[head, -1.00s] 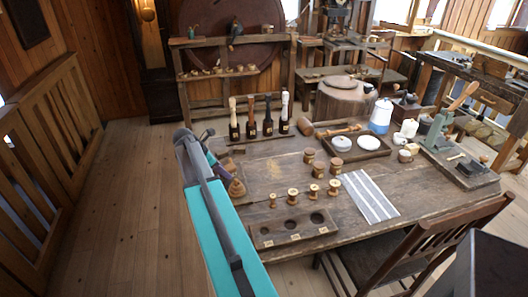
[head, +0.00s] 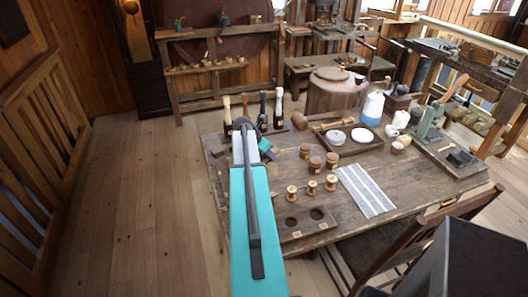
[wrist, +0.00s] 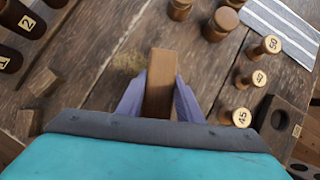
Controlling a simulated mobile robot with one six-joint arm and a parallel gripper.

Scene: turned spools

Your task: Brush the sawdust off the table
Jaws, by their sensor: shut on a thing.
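My gripper (head: 268,152) reaches over the left part of the wooden table (head: 415,185). In the wrist view its two purple fingers (wrist: 160,98) are shut on a plain brown wooden block (wrist: 160,75), which may be the back of a brush. No bristles show, and I cannot tell whether it touches the table. A thin, pale yellow patch of sawdust (wrist: 125,65) lies on the boards just left of and beyond the held piece. In the head view my arm and gripper hide much of that area.
Numbered spools (wrist: 250,78) and a board with round holes (wrist: 285,125) stand to the right. Lidded wooden pots (head: 316,163) and a striped cloth (head: 365,190) are near. Small wood blocks (wrist: 42,80) and dark numbered bottle-like pieces (wrist: 22,20) are left. A chair (head: 420,245) stands in front.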

